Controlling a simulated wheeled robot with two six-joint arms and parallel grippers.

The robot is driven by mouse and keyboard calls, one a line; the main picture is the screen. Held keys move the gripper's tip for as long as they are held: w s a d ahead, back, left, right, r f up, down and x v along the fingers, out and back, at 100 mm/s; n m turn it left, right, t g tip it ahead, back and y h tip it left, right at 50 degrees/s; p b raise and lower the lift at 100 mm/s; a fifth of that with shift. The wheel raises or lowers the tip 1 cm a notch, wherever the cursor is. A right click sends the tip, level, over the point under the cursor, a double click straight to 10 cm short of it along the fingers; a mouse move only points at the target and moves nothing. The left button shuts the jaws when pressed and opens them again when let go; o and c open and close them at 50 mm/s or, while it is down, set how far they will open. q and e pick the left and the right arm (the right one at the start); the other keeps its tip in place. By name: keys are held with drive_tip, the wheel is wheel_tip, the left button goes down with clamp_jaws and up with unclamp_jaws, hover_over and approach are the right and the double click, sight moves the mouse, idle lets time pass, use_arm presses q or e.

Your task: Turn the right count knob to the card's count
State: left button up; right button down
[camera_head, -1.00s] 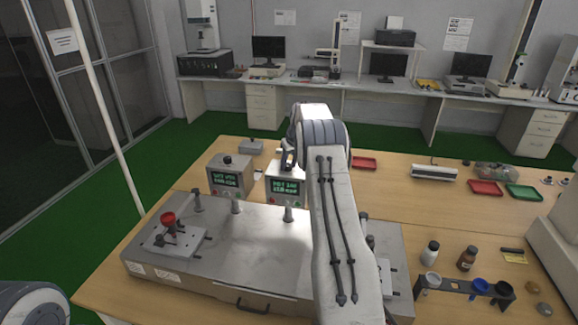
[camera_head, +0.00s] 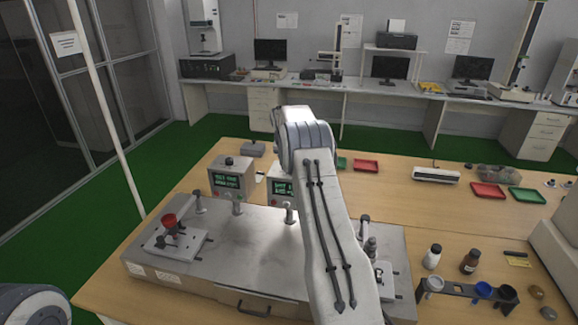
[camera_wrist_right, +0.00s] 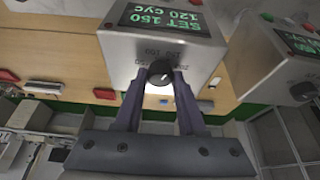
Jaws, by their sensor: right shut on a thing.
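The right counter box (camera_head: 281,187) stands behind the metal test bench, partly hidden by my right arm in the head view. In the right wrist view its green display (camera_wrist_right: 164,14) reads "SET 150" and "120 CYC". Its black knob (camera_wrist_right: 160,72) has a white mark and a printed scale beside it. My right gripper (camera_wrist_right: 159,88) has a finger on each side of this knob and is shut on it; the head view hides the fingers behind the arm. The left counter box (camera_head: 231,180) has a black knob (camera_head: 228,161) on top. I cannot make out the card.
The metal test bench (camera_head: 255,240) has a red knob (camera_head: 169,219) at its left. Bottles (camera_head: 432,257) and a cup rack (camera_head: 458,290) stand at the right. Red trays (camera_head: 366,166) and a green tray (camera_head: 527,195) lie farther back.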

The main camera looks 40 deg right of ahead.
idle(0.4)
drive_tip(key=c, duration=0.5)
unclamp_jaws()
drive_tip(key=shift+a+r+b, duration=0.1)
drive_tip(key=shift+r+b, duration=0.2)
drive_tip(key=shift+r, duration=0.05)
drive_tip(key=b+v, duration=0.3)
drive_tip(key=v, duration=0.6)
drive_tip(key=shift+s+r, duration=0.2)
drive_tip(key=shift+r, duration=0.15)
drive_tip(key=shift+a, duration=0.1)
